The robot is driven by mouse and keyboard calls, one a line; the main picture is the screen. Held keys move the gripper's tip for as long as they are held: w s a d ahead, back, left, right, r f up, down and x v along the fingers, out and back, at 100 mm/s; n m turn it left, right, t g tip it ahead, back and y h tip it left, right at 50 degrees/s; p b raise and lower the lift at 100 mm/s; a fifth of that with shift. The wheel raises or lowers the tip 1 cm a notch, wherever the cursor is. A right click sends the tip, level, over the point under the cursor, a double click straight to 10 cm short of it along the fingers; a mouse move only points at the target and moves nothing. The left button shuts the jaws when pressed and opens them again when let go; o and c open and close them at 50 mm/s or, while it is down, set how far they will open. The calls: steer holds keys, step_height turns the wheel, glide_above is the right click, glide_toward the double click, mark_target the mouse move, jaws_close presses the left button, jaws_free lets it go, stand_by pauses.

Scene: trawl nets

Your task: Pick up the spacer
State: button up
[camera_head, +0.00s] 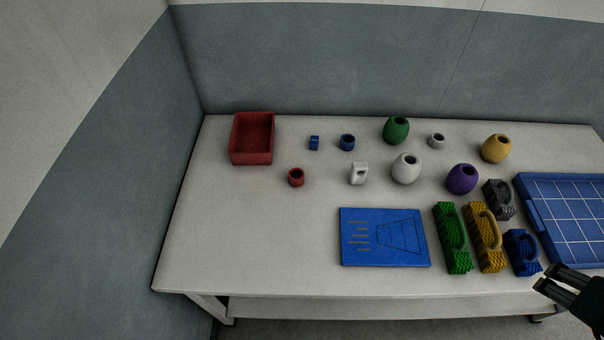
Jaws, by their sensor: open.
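Several small pieces stand on the table, and I cannot tell for sure which one is the spacer. There is a short red ring (296,177), a blue ring (347,142), a small white ring (437,140), a small blue block-like piece (314,143) and a white piece with a hole (359,174). My gripper (544,277) is at the lower right, near the table's front edge. Its two fingers are apart with nothing between them. It is far to the right of the small pieces and touches none of them.
A red tray (250,158) stands at the back left. Green (396,131), white (405,169), purple (461,179) and yellow (496,149) floats stand rightward. Twine bundles (452,238) and a blue gridded tray (532,222) lie near my gripper. A blue plan sheet (350,257) lies front centre. The front left is clear.

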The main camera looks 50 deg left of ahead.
steer(key=w+a+n+g+y+p, duration=0.15)
steer(key=w+a+n+g, duration=0.35)
steer(key=a, duration=1.3)
steer(key=w+a+n+h+p, duration=0.15)
steer(key=w+a+n, duration=0.35)
steer(key=a, duration=1.2)
steer(key=s+a+f+n+p, duration=0.1)
steer(key=s+a+f, duration=0.3)
steer(key=a, duration=0.7)
steer(key=s+a+f+n+g+h+p, duration=0.1)
steer(key=s+a+f, duration=0.4)
steer(key=a, duration=0.7)
steer(key=s+a+f+n+g+p, duration=0.1)
steer(key=s+a+f+n+p, duration=0.1)
steer(key=s+a+f, duration=0.3)
steer(key=a+f+n, duration=0.1)
steer(key=a+f, duration=0.2)
steer(key=a, duration=0.3)
steer(key=shift+a+n+h, duration=0.15)
steer(key=shift+n+h, duration=0.15)
steer(key=shift+f, duration=0.15)
steer(key=shift+d+f, duration=0.2)
steer(key=shift+f, duration=1)
steer(key=shift+s+f+b, duration=0.1)
steer(key=shift+b, duration=0.2)
